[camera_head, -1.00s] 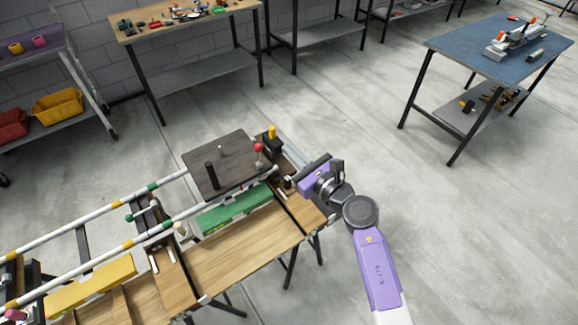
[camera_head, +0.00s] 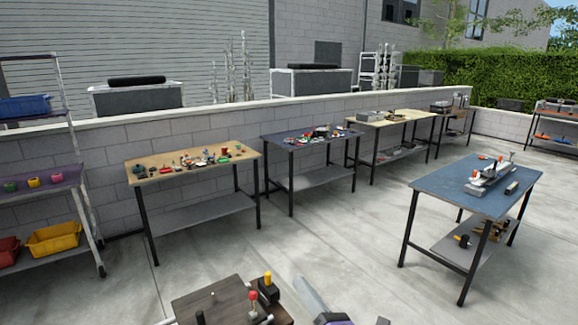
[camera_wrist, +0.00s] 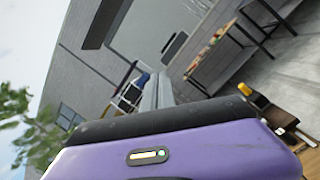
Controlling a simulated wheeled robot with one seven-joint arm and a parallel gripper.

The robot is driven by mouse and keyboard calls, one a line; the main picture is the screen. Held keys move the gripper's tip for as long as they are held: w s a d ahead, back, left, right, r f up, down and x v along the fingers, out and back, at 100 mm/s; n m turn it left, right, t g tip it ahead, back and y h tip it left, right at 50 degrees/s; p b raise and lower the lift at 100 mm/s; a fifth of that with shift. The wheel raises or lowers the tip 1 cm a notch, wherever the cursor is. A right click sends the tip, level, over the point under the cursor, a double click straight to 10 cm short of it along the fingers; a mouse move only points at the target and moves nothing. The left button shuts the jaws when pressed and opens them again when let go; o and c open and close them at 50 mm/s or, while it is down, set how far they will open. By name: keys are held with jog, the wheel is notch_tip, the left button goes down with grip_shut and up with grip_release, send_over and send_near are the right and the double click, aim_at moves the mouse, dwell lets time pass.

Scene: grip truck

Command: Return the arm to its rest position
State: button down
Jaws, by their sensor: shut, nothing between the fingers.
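My gripper (camera_head: 301,283) shows at the bottom edge of the head view, just right of a dark board. Its long pale grey fingers point up and to the left, and only a sliver of its dark and purple body is in view. In the wrist view the purple housing fills the bottom, and the grey fingers (camera_wrist: 152,82) reach out beyond its black edge. They lie close together with nothing between them. Most of my arm is outside the head view.
The dark board (camera_head: 220,303) with red and yellow knobs stands close beside my gripper. A blue-topped table (camera_head: 475,187) stands right. A wooden table (camera_head: 140,168) and a dark table (camera_head: 275,145) line the wall. Open concrete floor lies between.

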jog(key=s+d+f+m+g+h+b, duration=0.1)
jog(key=s+d+f+m+h+b, duration=0.1)
jog(key=s+m, duration=0.9)
jog(key=s+d+f+m+h+b, duration=0.2)
jog(key=s+d+f+m+h, duration=0.3)
jog(key=s, duration=1.5)
jog(key=s+d+f+m+g+h+b, duration=0.1)
jog(key=s+d+f+m+h+b, duration=0.2)
jog(key=s+d+m, duration=0.6)
jog(key=s+f+m+h, duration=0.1)
jog(key=s+f+m, duration=0.1)
jog(key=s+m, duration=0.5)
jog(key=shift+s+d+m+g, duration=0.2)
jog(key=shift+d+m+g, duration=0.15)
jog(key=shift+m, duration=0.65)
